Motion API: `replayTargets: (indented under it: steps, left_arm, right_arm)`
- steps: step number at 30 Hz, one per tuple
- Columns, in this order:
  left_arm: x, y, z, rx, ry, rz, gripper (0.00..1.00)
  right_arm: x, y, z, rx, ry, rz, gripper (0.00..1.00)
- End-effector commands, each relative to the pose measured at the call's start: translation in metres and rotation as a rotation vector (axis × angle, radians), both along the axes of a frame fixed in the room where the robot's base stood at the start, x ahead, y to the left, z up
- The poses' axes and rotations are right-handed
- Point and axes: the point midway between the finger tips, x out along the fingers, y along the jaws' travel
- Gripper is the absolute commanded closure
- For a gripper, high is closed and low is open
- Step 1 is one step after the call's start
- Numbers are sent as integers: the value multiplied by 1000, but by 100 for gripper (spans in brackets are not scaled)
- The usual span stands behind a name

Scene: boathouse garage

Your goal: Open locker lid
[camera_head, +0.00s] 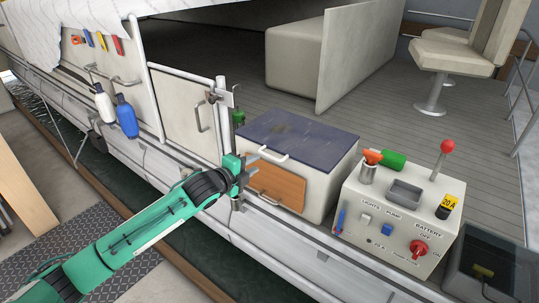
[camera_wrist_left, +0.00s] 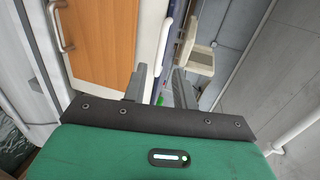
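The locker (camera_head: 322,187) is a white box on the deck with a dark blue lid (camera_head: 300,135). The lid lies flat and closed. A white bar handle (camera_head: 268,154) sits at its front edge. My left gripper (camera_head: 252,166) is at the front left corner of the locker, close to the handle. In the left wrist view my left gripper's fingers (camera_wrist_left: 160,88) are apart, with nothing clearly held between them. A pale strip along the lid's edge shows beyond the fingers, but I cannot tell whether they touch it. My right gripper is not in view.
An orange-brown panel (camera_head: 277,186) is on the locker's front, also in the left wrist view (camera_wrist_left: 106,40). A control console (camera_head: 400,215) stands close on the right. A white door (camera_head: 187,112) and rail post are at left.

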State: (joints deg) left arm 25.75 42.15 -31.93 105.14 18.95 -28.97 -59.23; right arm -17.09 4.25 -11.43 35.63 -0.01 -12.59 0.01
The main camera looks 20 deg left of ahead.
Motion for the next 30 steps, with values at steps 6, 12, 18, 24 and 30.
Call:
replayTargets:
  steps: [6, 12, 18, 24, 30]
  left_arm:
    - [37, -14, -6, -2, 0, 0, 72]
    - [64, -24, -13, -2, 1, 0, 72]
    - [79, -29, -18, -1, 0, 0, 72]
    - [83, -30, -19, 0, -1, 0, 72]
    - [83, -30, -19, 0, -1, 0, 74]
  right_arm:
    - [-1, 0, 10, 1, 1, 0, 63]
    - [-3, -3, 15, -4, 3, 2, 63]
    - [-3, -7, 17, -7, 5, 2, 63]
    - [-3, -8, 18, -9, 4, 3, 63]
    - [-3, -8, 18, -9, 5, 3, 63]
